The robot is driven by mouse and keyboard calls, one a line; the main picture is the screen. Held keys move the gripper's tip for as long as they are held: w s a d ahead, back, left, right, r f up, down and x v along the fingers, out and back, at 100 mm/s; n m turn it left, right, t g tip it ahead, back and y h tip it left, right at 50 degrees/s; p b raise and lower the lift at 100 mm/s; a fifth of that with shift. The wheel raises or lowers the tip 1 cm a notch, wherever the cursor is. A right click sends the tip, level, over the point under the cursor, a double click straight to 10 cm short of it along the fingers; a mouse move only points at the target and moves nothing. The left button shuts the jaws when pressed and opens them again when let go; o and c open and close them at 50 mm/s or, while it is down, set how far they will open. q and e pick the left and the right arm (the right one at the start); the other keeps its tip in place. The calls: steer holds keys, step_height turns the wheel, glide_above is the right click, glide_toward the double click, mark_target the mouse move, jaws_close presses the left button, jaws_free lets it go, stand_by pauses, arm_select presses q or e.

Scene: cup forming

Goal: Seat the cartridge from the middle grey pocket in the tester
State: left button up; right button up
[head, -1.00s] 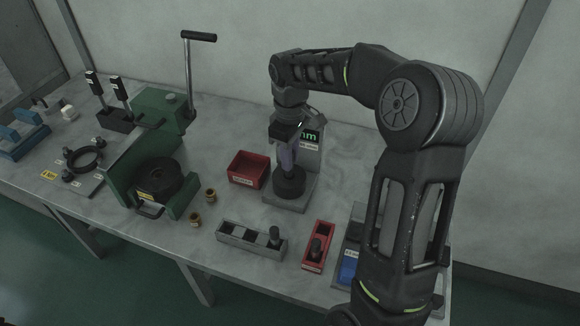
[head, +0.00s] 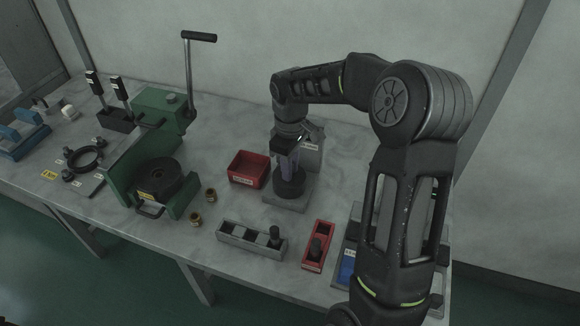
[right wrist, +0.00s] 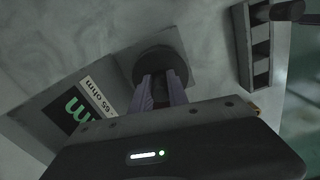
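The tester (head: 308,165) is a grey stand with a round black socket (head: 290,187) on its base. My right gripper (head: 287,174) points down at the socket, its fingertips close above or at it. In the right wrist view its purple fingers (right wrist: 160,92) stand a small gap apart around a dark piece that looks like the cartridge; its lower end is lost against the black socket (right wrist: 160,62). The grey tray (head: 236,241) has its left and middle pockets empty, and a dark cartridge (head: 275,236) in the right one. My left gripper is not in view.
A red bin (head: 247,168) stands left of the tester. A red holder (head: 314,262) with a dark cartridge stands at the front, beside a blue-marked tray (head: 347,267).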

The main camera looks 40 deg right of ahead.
steer(key=o, duration=0.4)
steer(key=shift+o, duration=0.2)
step_height(320, 180, up, 12)
steer(key=shift+r, duration=0.2)
stand_by(1.0)
